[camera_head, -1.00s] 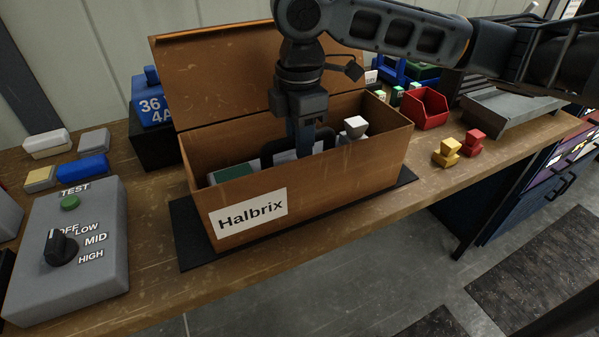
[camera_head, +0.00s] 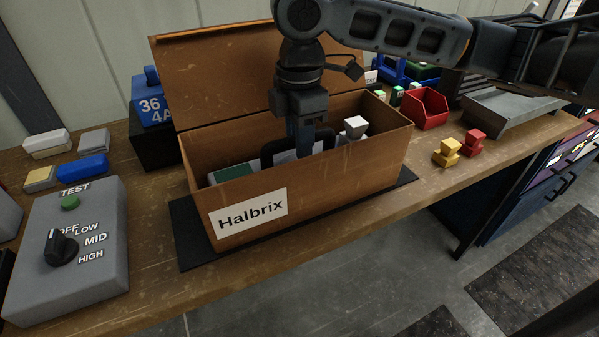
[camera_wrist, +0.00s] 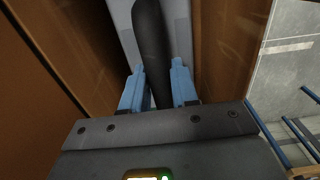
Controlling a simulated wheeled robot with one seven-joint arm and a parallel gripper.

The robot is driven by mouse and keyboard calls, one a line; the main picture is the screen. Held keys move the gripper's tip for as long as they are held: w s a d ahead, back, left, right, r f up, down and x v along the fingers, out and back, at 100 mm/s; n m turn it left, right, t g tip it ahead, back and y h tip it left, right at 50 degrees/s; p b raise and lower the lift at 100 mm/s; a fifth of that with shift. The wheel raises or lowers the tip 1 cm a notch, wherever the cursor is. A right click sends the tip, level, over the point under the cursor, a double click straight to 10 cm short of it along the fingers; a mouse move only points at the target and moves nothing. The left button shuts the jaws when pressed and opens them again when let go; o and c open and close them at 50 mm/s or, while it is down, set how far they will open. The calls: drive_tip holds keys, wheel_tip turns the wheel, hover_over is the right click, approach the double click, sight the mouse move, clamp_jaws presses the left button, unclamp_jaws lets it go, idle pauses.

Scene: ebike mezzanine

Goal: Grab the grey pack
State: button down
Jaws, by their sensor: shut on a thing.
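The grey pack (camera_wrist: 126,32) lies inside the brown box labelled Halbrix (camera_head: 340,190). Its black handle (camera_wrist: 152,35) runs up the middle of the wrist view, with grey surface on both sides. My gripper (camera_wrist: 158,72) has its blue fingers on either side of the handle and is shut on it. In the head view my gripper (camera_head: 302,148) reaches down into the box, and the front wall hides most of the pack. I cannot tell whether the pack is off the box floor.
The box lid (camera_head: 220,75) stands open behind my gripper. A white-topped item (camera_head: 355,126) and a green item (camera_head: 233,172) are also in the box. A grey switch box (camera_head: 75,255) is at the left. Yellow (camera_head: 447,153) and red (camera_head: 474,143) pieces stand right of the box.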

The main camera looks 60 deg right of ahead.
drive_tip(key=shift+r, duration=0.15)
idle(0.3)
drive_tip(key=shift+r, duration=0.1)
